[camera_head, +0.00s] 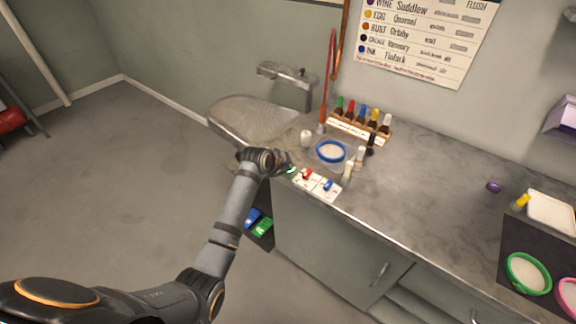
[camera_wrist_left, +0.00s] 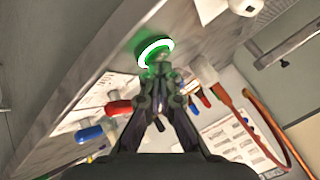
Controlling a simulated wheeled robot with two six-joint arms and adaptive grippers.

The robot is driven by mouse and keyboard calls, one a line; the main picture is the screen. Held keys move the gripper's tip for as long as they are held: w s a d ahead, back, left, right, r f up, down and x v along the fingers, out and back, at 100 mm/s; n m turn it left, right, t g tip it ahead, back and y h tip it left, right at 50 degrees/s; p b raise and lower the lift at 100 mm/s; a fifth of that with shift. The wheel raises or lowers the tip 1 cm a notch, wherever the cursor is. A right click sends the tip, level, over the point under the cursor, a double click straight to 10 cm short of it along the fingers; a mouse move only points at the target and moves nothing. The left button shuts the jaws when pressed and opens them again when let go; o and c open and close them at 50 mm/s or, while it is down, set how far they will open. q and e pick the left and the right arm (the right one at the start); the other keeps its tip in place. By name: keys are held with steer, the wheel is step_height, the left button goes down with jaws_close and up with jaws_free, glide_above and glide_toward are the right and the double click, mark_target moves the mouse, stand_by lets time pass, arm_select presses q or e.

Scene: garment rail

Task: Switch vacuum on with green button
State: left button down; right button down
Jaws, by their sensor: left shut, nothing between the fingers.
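The green button (camera_wrist_left: 155,50) is on the counter and shows a bright, glowing ring in the left wrist view. In the head view only a sliver of green (camera_head: 290,170) shows beside my left gripper (camera_head: 281,163), at the counter's front edge near the sink. My left gripper is shut and empty. In the left wrist view its fingertips (camera_wrist_left: 160,72) are right at the green button and overlap its edge; I cannot tell whether they touch or press it. A red knob (camera_head: 307,174) and a blue knob (camera_head: 328,185) stand on white labelled plates to the right. My right gripper is not in view.
A blue-rimmed dish (camera_head: 331,151), small bottles and a rack of coloured bottles (camera_head: 360,127) stand behind the knobs. A sink (camera_head: 250,118) is at the left. Blue (camera_head: 252,216) and green (camera_head: 263,228) pedals lie below the counter. The counter's middle is clear.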

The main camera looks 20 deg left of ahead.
arm_select(q)
steer(key=shift+f, duration=0.15)
stand_by(0.4)
steer(key=shift+s+f, duration=0.2)
steer(key=shift+f, duration=0.35)
steer(key=shift+r+p, duration=0.2)
steer(key=shift+p, duration=0.25)
steer(key=r+p, duration=0.6)
steer(key=shift+w+r, duration=0.2)
steer(key=shift+r, duration=0.1)
steer(key=shift+f, duration=0.1)
